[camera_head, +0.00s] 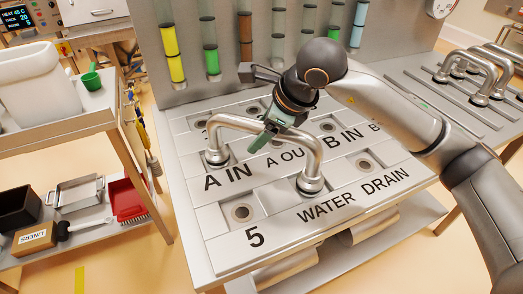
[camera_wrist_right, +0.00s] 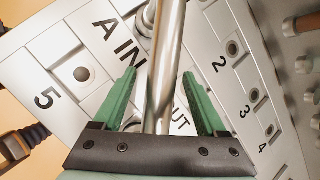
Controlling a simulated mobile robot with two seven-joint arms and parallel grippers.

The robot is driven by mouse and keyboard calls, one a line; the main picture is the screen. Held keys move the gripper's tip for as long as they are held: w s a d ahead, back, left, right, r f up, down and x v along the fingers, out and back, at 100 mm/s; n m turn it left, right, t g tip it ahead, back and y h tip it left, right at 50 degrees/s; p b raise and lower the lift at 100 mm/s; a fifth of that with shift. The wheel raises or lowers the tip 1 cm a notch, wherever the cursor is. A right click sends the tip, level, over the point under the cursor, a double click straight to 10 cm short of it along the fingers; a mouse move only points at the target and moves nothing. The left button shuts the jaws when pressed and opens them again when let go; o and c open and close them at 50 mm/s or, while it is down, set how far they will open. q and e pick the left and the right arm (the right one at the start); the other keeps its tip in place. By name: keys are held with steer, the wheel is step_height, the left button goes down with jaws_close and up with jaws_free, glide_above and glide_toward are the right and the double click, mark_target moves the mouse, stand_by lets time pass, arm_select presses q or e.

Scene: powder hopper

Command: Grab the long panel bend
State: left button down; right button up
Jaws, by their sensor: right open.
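The long panel bend (camera_head: 236,121) is a silver U-shaped pipe standing on the port panel (camera_head: 222,251). One foot sits by the "A IN" label, the other above the "WATER" label. My right gripper (camera_head: 267,131) is at the bend's top bar, its green fingers pointing down. In the right wrist view the bend (camera_wrist_right: 166,60) runs between the two open fingers of the gripper (camera_wrist_right: 160,76), with a gap visible on both sides. Whether a finger touches the pipe cannot be told. My left gripper is not in view.
Several shorter bends (camera_head: 487,72) stand on the slotted surface at the right. Coloured sight tubes (camera_head: 172,50) line the back wall. At the left, a cart holds a white container (camera_head: 38,88), a green scoop (camera_head: 91,79) and a red dustpan (camera_head: 126,200).

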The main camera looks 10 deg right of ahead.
steer(key=shift+c, duration=0.3)
jaws_close()
stand_by(0.9)
